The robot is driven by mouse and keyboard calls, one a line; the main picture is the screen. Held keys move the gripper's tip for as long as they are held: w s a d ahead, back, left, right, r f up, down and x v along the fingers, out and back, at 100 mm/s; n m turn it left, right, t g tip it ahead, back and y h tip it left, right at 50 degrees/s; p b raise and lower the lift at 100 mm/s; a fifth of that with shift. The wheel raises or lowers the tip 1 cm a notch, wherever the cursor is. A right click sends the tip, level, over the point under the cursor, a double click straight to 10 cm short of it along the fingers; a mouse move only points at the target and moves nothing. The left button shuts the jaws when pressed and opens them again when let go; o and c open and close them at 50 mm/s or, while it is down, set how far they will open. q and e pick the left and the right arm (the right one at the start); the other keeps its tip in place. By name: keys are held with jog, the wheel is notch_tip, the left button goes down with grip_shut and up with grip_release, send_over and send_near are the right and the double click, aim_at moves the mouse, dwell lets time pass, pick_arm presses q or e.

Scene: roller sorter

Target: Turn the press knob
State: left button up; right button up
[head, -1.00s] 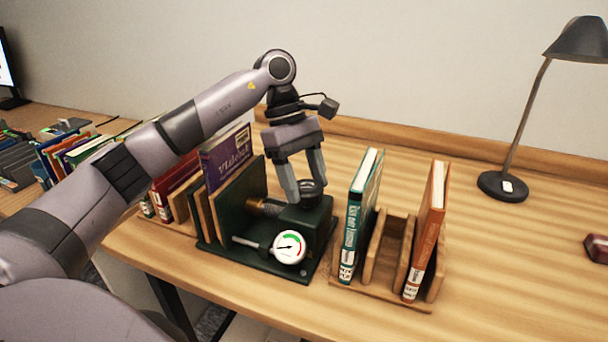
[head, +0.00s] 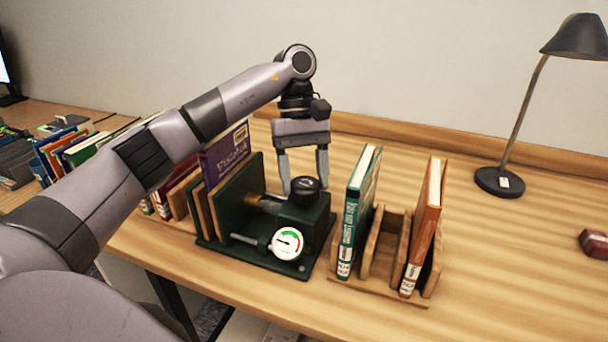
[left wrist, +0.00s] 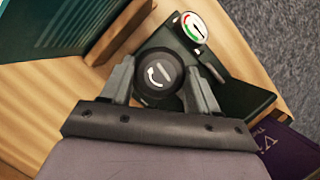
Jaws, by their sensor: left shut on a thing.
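The press (head: 310,228) is a dark green device on the desk, with a black round knob (head: 306,188) on top of its block. The knob also shows in the left wrist view (left wrist: 158,73), with a curved white arrow and a line on its face. My left gripper (head: 304,186) points down over the press with one finger on each side of the knob, shut on it. A round white gauge (head: 287,244) with a red and green band is on the press's front. A purple book (head: 226,152) stands upright at the press's left end. My right gripper is not in view.
A wooden rack (head: 385,285) with a teal book (head: 357,215) and an orange book (head: 424,225) stands close right of the press. More books (head: 70,150) stand at left.

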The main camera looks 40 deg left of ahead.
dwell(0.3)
pick_arm(q)
jog(key=o, duration=1)
jog(key=shift+o, duration=0.2)
jog(key=shift+r, duration=0.1)
jog(key=p+v, duration=0.2)
jog(key=v, duration=0.5)
